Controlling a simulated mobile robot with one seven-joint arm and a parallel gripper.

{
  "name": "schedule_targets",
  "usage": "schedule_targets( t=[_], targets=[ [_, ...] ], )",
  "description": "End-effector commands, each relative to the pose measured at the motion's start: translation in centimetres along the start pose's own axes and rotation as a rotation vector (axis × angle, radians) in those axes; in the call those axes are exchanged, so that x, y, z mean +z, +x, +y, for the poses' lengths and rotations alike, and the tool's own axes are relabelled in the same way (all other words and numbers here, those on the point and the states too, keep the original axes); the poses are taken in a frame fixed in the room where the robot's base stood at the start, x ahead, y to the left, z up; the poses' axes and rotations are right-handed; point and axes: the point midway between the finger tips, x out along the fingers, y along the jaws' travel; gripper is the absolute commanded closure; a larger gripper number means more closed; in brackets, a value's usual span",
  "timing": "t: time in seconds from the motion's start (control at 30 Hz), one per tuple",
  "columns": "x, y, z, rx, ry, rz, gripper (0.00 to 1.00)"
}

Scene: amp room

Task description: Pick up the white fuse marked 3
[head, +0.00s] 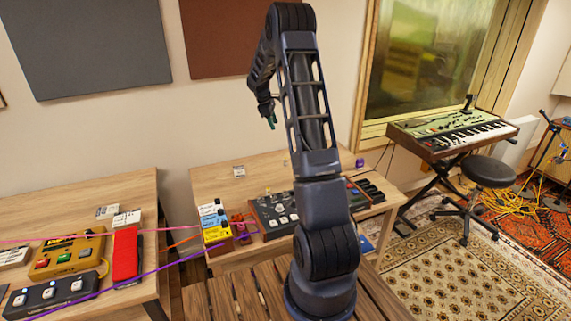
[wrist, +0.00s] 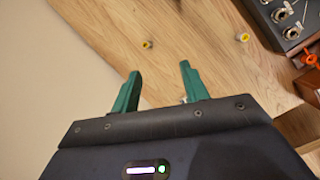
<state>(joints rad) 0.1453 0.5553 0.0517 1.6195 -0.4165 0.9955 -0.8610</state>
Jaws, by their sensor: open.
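No marking "3" can be read in either view, so I cannot tell which thing is the white fuse. Two small pale and yellow pieces lie apart on the wooden table in the wrist view: a yellowish one (wrist: 147,44) beyond my fingertips and a whiter one (wrist: 242,37) to the right. A tiny pale bit shows at the base of the right finger, too small to tell. My gripper (wrist: 160,72) is open, with green fingers apart and nothing between the tips. In the head view my gripper (head: 271,120) hangs above the back of the middle table.
The middle table (head: 212,183) holds a small white label (head: 239,171), a black pedal unit (head: 272,216) and a yellow box (head: 216,233). The left table carries an orange pedal (head: 66,257) and a red one (head: 125,254). Cables span the gap between tables. A wall stands behind.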

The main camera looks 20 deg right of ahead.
Motion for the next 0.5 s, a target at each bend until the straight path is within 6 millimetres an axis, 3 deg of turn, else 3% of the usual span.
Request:
schedule_targets(
  t=[0.03, 0.3, 0.5],
  targets=[
    [-0.6, 1.9, 0.8, -0.009, -0.025, -0.011, 0.55],
    [-3.1, 10.7, 4.4, -0.041, -0.17, -0.061, 0.55],
    [-4.3, 15.7, 5.8, -0.06, -0.249, -0.085, 0.55]
  ],
)
